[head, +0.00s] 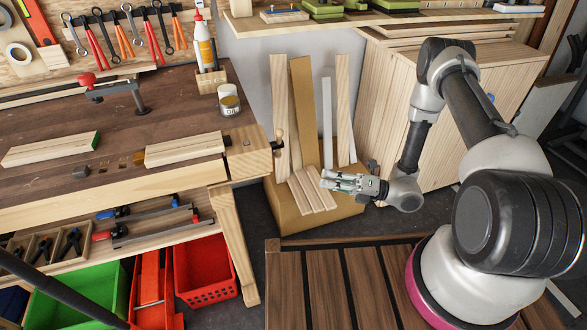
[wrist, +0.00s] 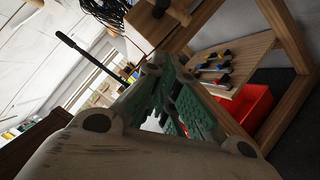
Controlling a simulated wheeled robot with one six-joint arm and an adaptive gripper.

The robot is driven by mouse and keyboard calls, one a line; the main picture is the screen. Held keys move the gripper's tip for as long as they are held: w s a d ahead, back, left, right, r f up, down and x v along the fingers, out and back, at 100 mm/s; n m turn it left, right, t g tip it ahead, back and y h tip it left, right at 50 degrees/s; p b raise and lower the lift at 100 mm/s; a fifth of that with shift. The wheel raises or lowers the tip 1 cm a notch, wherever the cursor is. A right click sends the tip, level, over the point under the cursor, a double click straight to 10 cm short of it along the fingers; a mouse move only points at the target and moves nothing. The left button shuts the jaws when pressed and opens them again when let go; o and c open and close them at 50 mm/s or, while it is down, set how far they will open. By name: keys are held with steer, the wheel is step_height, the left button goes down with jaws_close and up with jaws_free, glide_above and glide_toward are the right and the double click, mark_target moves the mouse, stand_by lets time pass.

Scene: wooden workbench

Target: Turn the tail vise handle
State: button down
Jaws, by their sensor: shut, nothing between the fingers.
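The tail vise (head: 250,156) is a pale wooden block at the right end of the workbench. Its small wooden handle (head: 279,140) sticks out on the end face, with a rounded knob. My gripper (head: 326,180) is to the right of the handle and a little lower in the head view, apart from it, pointing left towards the bench end. Its green-padded fingers are shut and empty; they also show in the wrist view (wrist: 165,98). In the wrist view the vise block (wrist: 150,22) is at the top edge, partly cut off, and the handle's outline is unclear.
Upright boards (head: 300,105) stand in a cardboard box (head: 312,216) behind and below my gripper. Clamps and a red crate (head: 208,270) are beneath. Open air lies between gripper and handle.

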mark_target(275, 145)
steer(key=w+a+r+m, duration=0.1)
steer(key=w+a, duration=0.2)
steer(key=a, duration=0.3)
steer(key=w+a+r+m, duration=0.1)
steer(key=w+a, duration=0.2)
steer(key=a, duration=0.2)
steer(key=shift+a+r+m, duration=0.25)
steer(key=shift+a+m, duration=0.1)
steer(key=shift+m, duration=0.05)
steer(key=shift+w+a+f, duration=0.1)
steer(key=shift+w+a, duration=0.1)
steer(key=shift+w, duration=0.25)
steer(key=shift+w+a+f, duration=0.1)
steer(key=shift+w+a, duration=0.05)
steer(key=shift+w, duration=0.25)
steer(key=shift+d, duration=0.1)
